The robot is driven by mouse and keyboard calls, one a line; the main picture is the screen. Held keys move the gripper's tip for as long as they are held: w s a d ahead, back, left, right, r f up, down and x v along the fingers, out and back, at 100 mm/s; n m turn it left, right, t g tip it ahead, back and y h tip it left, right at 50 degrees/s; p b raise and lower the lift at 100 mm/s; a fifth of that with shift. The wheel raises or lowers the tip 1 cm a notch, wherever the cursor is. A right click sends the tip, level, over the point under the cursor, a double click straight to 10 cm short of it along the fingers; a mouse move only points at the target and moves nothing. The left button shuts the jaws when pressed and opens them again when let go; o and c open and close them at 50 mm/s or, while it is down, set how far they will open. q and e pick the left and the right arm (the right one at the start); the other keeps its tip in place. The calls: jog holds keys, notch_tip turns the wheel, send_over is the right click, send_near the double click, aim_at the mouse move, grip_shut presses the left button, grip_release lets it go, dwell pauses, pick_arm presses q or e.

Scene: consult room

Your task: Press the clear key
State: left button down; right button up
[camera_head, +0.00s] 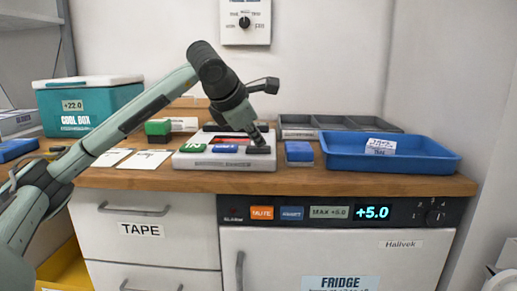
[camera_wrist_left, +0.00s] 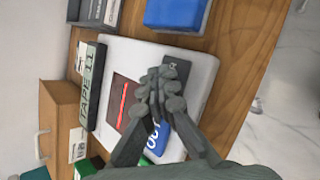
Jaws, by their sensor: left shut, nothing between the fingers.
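A white keypad device (camera_head: 225,163) lies on the wooden counter. It has a green key (camera_head: 193,148), a blue key (camera_head: 224,149) and a dark grey key (camera_head: 259,151) along its front. The dark key also shows in the left wrist view (camera_wrist_left: 177,66), its lettering mostly hidden by my fingers. My left gripper (camera_head: 257,142) is shut and empty, with its fingertips right at the dark key. In the left wrist view the fingertips (camera_wrist_left: 162,76) overlap this key's edge. I cannot tell whether they touch it. A dark panel with a red display (camera_wrist_left: 122,102) sits behind the keys.
A blue block (camera_head: 299,151) stands just right of the keypad, then a blue tray (camera_head: 440,160). A grey divided tray (camera_head: 340,124) is behind. Paper cards (camera_head: 147,160) lie left, near a green block (camera_head: 158,128). A teal cool box (camera_head: 90,112) stands at the back left.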

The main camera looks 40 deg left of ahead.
aim_at(257, 149)
pick_arm(q)
jog(key=shift+f, duration=0.25)
jog(key=shift+r, duration=0.1)
dwell(0.3)
jog(key=shift+r+p, duration=0.65)
jog(key=shift+r, duration=0.2)
notch_tip(257, 149, up, 5)
jog(key=p, duration=0.4)
jog(key=shift+r, duration=0.1)
dwell(0.6)
